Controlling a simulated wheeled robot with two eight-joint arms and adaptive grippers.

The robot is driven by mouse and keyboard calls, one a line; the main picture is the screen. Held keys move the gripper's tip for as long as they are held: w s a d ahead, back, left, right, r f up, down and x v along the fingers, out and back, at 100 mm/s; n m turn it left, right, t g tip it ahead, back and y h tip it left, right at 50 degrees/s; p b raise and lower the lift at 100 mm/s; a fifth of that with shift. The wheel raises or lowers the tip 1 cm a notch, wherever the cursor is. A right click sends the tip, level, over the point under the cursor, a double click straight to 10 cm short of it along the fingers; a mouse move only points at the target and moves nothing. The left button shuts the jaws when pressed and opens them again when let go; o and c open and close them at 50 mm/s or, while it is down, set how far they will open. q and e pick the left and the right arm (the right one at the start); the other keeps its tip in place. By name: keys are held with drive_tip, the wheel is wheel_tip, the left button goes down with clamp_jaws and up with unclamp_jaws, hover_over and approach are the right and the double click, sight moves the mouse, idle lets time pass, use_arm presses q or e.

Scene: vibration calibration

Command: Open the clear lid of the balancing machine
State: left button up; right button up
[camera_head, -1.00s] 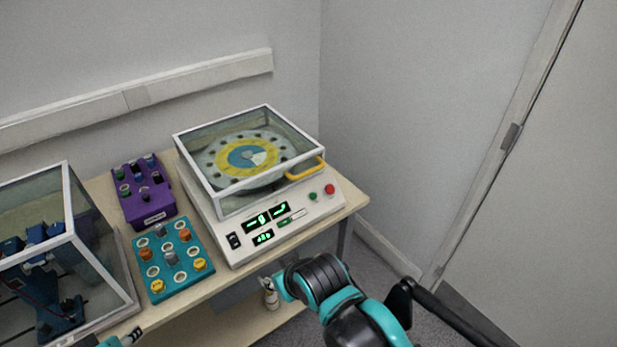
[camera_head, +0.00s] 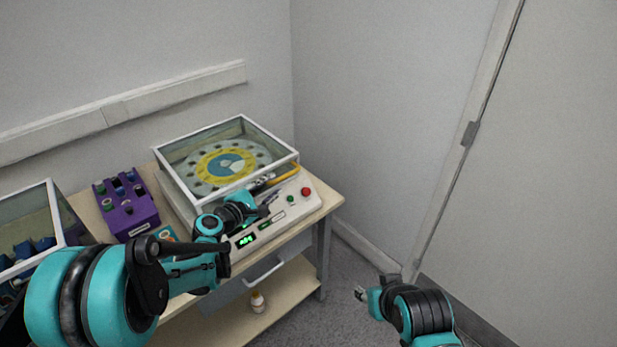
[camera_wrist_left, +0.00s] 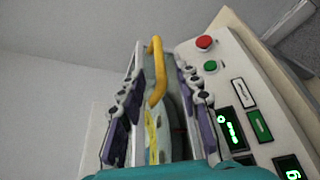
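The balancing machine (camera_head: 312,208) is a white box on the table. Its clear lid (camera_head: 243,123) has a white frame and lies closed over a round plate with a yellow and blue disc. The yellow handle (camera_head: 286,176) sits on the lid's front right edge. My left gripper (camera_head: 272,188) is at the handle, over the machine's front panel. In the left wrist view my left gripper (camera_wrist_left: 158,92) is open, with the yellow handle (camera_wrist_left: 157,62) between its spread fingers, no grip visible. My right gripper (camera_head: 361,293) is low at the right, away from the machine; its fingers are too small to read.
Red (camera_head: 306,191) and green (camera_head: 290,198) buttons are close to the handle. A glass-sided case (camera_head: 55,205) is at far left. A small bottle (camera_head: 257,301) is on the lower shelf.

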sight(280, 180)
use_arm(q)
drive_tip(key=b+x, duration=0.2)
drive_tip(key=x, duration=0.5)
drive_tip(key=shift+w+d+f, duration=0.15)
drive_tip(key=shift+w, duration=0.15)
clamp_jaws()
